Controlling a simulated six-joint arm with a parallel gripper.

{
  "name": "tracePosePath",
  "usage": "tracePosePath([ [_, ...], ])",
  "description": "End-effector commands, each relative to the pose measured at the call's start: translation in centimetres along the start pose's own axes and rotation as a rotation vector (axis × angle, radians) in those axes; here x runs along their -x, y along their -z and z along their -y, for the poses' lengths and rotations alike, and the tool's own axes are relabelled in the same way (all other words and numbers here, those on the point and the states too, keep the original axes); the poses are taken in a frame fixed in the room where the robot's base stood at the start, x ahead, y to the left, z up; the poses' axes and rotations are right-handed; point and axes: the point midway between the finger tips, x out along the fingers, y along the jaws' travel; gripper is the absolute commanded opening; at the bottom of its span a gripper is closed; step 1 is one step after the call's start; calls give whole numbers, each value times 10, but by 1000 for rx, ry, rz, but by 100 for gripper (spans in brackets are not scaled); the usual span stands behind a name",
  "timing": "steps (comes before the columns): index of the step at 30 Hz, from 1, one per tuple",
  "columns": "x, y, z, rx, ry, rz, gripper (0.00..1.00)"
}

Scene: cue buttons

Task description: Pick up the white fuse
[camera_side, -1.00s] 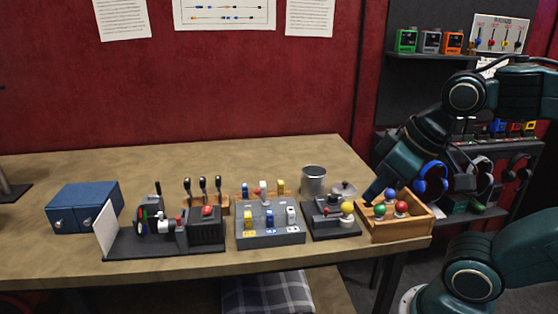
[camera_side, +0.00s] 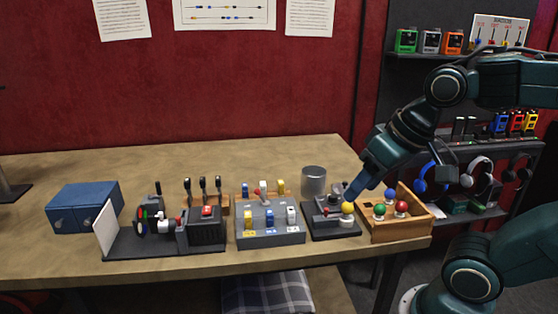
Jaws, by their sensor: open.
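A small white fuse-like block (camera_side: 291,215) stands at the right of the row on the grey box (camera_side: 285,238), beside a blue block (camera_side: 269,217) and a yellow block (camera_side: 248,220). Another white block (camera_side: 263,187) stands behind, between a blue one (camera_side: 245,190) and a yellow one (camera_side: 281,187). I cannot tell which is meant by the white fuse. My gripper (camera_side: 351,194) is open, above the black lever base, to the right of both white blocks and apart from them. Its fingers are small and dark here.
The black base (camera_side: 322,234) with a yellow ball knob (camera_side: 347,208) lies under my gripper. A metal can (camera_side: 313,180) stands behind it. A wooden tray (camera_side: 405,231) with coloured balls is to the right, a red-button box (camera_side: 207,228) to the left.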

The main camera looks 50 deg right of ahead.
Motion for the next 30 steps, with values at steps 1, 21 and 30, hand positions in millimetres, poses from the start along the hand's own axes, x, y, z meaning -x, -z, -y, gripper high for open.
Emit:
tracePosePath([
  [1,-2,6,0,-58,0,11,53],
  [21,-50,84,-15,-1048,-15,162,53],
  [30,-80,113,-36,-1506,-44,240,53],
])
